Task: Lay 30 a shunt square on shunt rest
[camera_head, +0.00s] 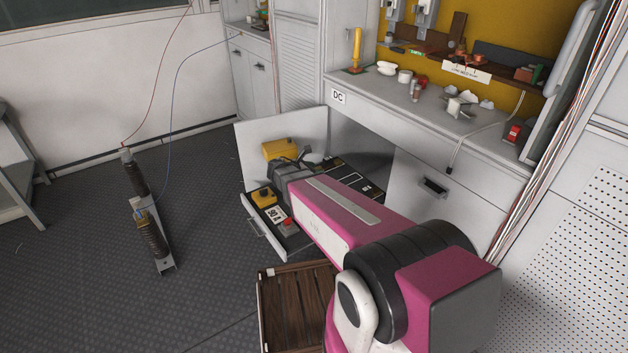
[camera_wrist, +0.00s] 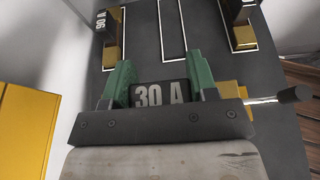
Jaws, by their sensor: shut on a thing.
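My gripper (camera_wrist: 160,82) is shut on the 30 A shunt (camera_wrist: 162,95), a black block with white "30 A" lettering, between its green fingers. A brass end (camera_wrist: 234,91) shows right of the fingers, beside a dark rod. Below the shunt is a dark panel (camera_wrist: 145,45) with white outlines; I cannot tell whether the shunt touches it. In the head view my arm reaches into the open drawer (camera_head: 262,235) and hides the shunt. I cannot pick out the shunt rest for sure.
A 90 A shunt (camera_wrist: 104,22) lies in an outline at the upper left, another brass-ended piece (camera_wrist: 243,36) at the upper right. A slatted wooden crate (camera_head: 283,310) is in front. The worktop (camera_head: 385,90) holds several small parts.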

